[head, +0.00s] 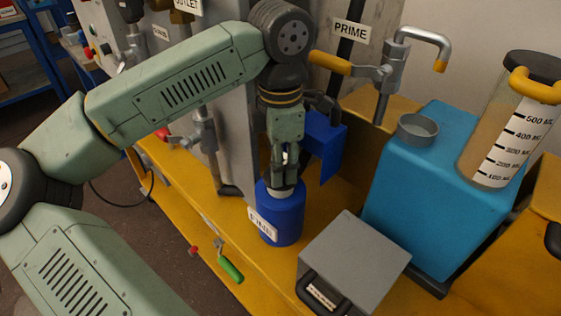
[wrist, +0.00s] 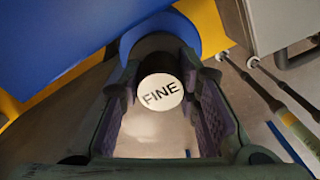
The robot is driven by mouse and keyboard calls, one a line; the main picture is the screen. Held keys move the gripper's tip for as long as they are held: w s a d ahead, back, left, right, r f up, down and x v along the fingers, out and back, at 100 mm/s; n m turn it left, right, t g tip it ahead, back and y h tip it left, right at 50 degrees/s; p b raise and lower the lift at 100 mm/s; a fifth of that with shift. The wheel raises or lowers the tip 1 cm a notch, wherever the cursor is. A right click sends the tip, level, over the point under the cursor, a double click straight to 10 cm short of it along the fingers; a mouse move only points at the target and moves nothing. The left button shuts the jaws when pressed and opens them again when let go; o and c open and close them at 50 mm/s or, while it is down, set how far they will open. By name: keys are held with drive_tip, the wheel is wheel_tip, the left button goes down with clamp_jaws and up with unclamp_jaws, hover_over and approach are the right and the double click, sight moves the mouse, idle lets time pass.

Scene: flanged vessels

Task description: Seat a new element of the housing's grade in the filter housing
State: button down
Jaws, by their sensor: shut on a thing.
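The filter housing (head: 283,216) is an upright blue cylinder on the yellow bench, with a white label that seems to read FINE. My gripper (head: 284,178) points down at its open top. It is shut on an element whose round white end (wrist: 160,92) reads FINE between the fingers in the wrist view. A pale edge of the element shows at the housing's mouth in the head view. The housing's blue rim (wrist: 176,28) shows beyond the element in the wrist view. The element's lower part is hidden, so I cannot tell how deep it sits.
A blue bracket (head: 326,146) stands close behind my gripper. A grey box (head: 352,262) with a black handle is at the right front of the housing. A blue tank (head: 425,195), a graduated cylinder (head: 508,125) and the PRIME valve (head: 385,75) are further right. A green-handled valve (head: 230,268) hangs in front.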

drive_tip(key=shift+f+b, duration=1.15)
drive_tip(key=shift+f, duration=0.2)
drive_tip(key=c, duration=1.1)
unclamp_jaws()
drive_tip(key=shift+r, duration=0.1)
